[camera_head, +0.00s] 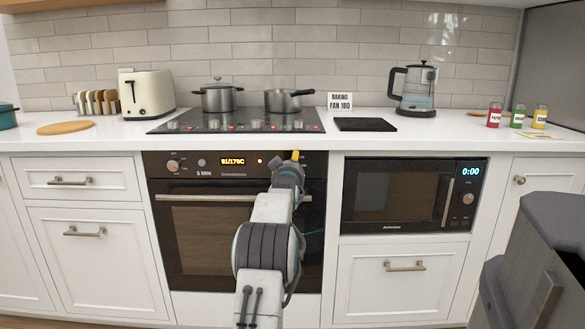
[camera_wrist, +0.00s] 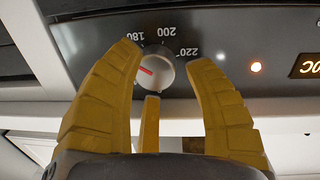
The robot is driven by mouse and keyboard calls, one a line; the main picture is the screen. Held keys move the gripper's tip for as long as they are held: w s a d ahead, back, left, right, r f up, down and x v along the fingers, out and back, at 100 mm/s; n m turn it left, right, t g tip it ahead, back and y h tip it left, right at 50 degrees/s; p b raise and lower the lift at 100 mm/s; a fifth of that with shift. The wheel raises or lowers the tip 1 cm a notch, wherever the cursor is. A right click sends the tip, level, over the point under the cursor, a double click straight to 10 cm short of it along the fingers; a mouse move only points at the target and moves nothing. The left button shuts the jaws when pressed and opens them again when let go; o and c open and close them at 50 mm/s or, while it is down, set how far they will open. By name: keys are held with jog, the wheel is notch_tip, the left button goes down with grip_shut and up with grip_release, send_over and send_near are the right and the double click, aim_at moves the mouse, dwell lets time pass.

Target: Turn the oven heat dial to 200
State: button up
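The oven (camera_head: 205,235) is black, under the counter. Its display (camera_head: 233,161) reads about "91/170C". In the wrist view the heat dial (camera_wrist: 158,76) is a round silver knob with a red pointer. The pointer aims left, a little short of the "180" mark; "200" is at the top and "220" at the upper right. My gripper (camera_wrist: 160,58) has its yellow fingers spread, one on each side of the dial and a third below it. Whether they touch it I cannot tell. In the head view my gripper (camera_head: 295,156) hides the dial.
A second dial (camera_head: 172,166) is on the panel's left, and the oven handle (camera_head: 205,197) runs below. A lit orange lamp (camera_wrist: 256,67) is beside the heat dial. A microwave (camera_head: 400,195) stands right. A counter sign (camera_head: 340,100) reads "BAKING FAN 180". Pots (camera_head: 218,97) stand on the hob.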

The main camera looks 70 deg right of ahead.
jog(key=shift+a, duration=0.1)
jog(key=shift+v, duration=0.85)
jog(key=v, duration=1)
jog(key=shift+s+f, duration=0.1)
